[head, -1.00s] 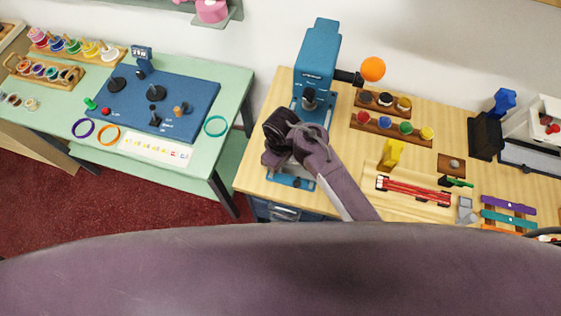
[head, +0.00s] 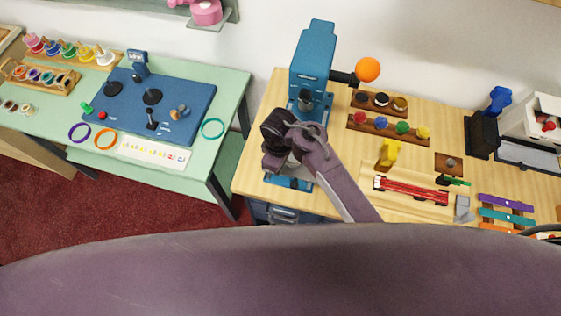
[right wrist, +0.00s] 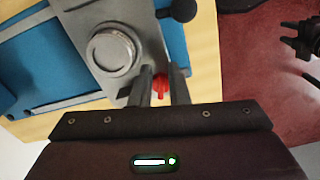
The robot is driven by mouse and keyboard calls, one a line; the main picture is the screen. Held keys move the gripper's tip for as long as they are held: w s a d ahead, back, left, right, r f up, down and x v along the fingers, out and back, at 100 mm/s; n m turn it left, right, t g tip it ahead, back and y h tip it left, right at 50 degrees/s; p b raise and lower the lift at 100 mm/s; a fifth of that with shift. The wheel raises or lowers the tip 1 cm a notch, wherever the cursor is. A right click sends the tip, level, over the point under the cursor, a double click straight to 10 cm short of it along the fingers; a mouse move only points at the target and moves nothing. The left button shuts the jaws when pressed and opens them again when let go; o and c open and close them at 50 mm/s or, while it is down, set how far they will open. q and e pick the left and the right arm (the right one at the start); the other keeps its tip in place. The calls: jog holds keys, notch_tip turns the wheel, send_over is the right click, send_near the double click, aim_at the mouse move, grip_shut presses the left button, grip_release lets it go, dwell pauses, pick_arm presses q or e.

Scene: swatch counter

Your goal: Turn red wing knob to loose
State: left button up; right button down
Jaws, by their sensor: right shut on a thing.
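The red wing knob (right wrist: 160,87) shows in the right wrist view at the edge of a grey fitting with a round metal disc (right wrist: 112,50), on the blue machine's base. My right gripper (right wrist: 161,88) has its two fingers shut on the knob, one on each side. In the head view the blue machine (head: 314,58) stands on the wooden table, with an orange ball (head: 368,69) on its lever. My right wrist there covers the knob and fingertips. My left gripper is not seen in the head view.
Right of the machine are racks of coloured pots (head: 388,126), a yellow piece (head: 390,152) and a tray of red rods (head: 412,188). A green table (head: 232,103) with a blue board stands left, across a gap. A dark part at the right wrist view's right edge is unclear.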

jog(key=shift+a+r, duration=0.1)
jog(key=shift+a, duration=0.2)
jog(key=c, duration=1.7)
grip_release()
jog(key=o, duration=0.4)
jog(key=shift+a, duration=0.1)
jog(key=shift+c, duration=0.2)
jog(key=shift+d, duration=0.25)
